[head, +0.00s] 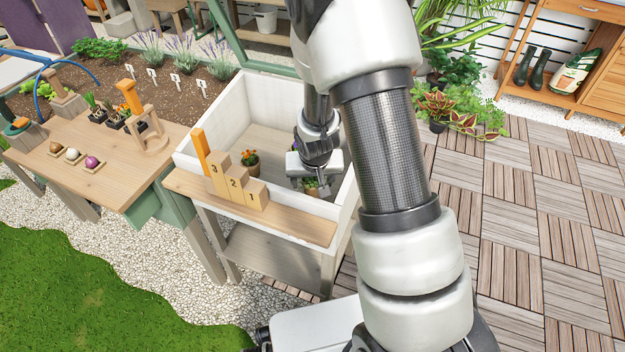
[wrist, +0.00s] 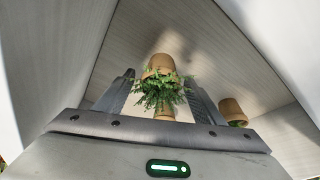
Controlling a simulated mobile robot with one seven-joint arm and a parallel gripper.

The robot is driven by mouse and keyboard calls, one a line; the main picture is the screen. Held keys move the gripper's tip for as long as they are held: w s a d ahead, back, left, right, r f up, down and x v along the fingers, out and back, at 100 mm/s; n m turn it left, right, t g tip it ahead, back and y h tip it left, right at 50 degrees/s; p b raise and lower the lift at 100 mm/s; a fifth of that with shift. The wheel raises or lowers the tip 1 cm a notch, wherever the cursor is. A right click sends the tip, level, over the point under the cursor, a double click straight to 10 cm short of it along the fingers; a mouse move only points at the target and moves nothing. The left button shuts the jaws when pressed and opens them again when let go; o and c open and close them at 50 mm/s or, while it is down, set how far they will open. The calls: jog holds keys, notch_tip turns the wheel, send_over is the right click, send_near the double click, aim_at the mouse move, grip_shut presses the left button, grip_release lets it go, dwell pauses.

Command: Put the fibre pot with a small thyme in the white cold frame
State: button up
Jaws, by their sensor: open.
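The fibre pot with small green leaves, which look like thyme (head: 311,187), is inside the white cold frame (head: 222,120), near its front right corner. My gripper (head: 313,168) is down inside the frame, just above this pot. In the wrist view the brown pot (wrist: 161,62) and its green foliage (wrist: 158,92) show between the two fingers of my gripper (wrist: 163,92). The fingers are apart, with the foliage in the gap. The pot appears to stand on the frame's floor; its base is partly hidden in the head view.
A pot with orange flowers (head: 250,161) stands in the frame left of my gripper; a second pot (wrist: 232,112) shows at right in the wrist view. Numbered wooden steps (head: 234,183) stand on the front ledge. The frame's white walls are close around my gripper.

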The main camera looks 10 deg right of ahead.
jog(key=shift+r+p, duration=0.3)
jog(key=shift+r, duration=0.05)
jog(key=s+d+f+p+v, duration=0.1)
jog(key=s+p+v, duration=0.15)
jog(key=v, duration=2.65)
jog(key=s+r+n+t, duration=0.1)
jog(key=s+r, duration=0.7)
jog(key=s, duration=0.3)
jog(key=shift+n+y, duration=0.3)
jog(key=shift+n, duration=0.1)
